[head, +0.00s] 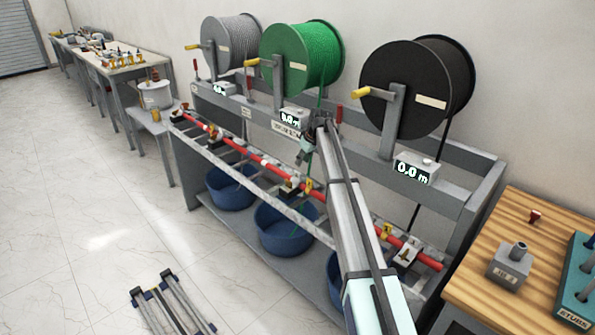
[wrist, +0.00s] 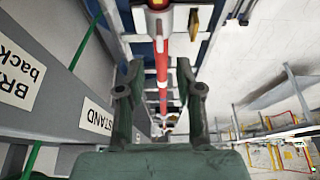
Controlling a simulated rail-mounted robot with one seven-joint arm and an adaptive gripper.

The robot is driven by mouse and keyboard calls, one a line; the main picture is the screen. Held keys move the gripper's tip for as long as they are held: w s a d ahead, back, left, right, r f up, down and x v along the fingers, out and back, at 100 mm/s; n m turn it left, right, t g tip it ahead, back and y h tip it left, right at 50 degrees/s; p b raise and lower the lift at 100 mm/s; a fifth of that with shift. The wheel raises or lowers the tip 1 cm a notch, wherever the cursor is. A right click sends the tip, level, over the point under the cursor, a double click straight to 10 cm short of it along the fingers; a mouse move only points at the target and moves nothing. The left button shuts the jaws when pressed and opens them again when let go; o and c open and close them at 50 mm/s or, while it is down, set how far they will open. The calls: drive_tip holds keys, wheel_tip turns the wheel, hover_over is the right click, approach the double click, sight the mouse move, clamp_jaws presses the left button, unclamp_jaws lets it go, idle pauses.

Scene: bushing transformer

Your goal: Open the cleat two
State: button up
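A red rail (head: 262,160) runs along the front of the grey reel stand and carries several small cleats with yellow tags. The middle cleat (head: 291,184), beside a yellow tag (head: 309,185), sits below the green reel. The tag numbers are too small to read, so I cannot tell for certain which is cleat two. My gripper (head: 308,150) is above the rail near the middle cleat, apart from it. In the wrist view my gripper (wrist: 160,75) is open and empty, with the red rail (wrist: 161,65) seen between its fingers. A cleat (wrist: 157,6) is partly cut off at the top edge.
Grey, green (head: 300,58) and black (head: 418,88) reels stand on the stand behind the rail. A green rope hangs from the middle reel. Blue tubs (head: 283,232) sit below. A wooden bench (head: 480,290) is at right; open floor lies at left.

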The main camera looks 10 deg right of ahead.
sight(298, 172)
drive_tip(key=p+x, duration=0.2)
drive_tip(key=x, duration=0.6)
drive_tip(key=shift+w+f, duration=0.15)
drive_tip(key=shift+f, duration=0.1)
clamp_jaws()
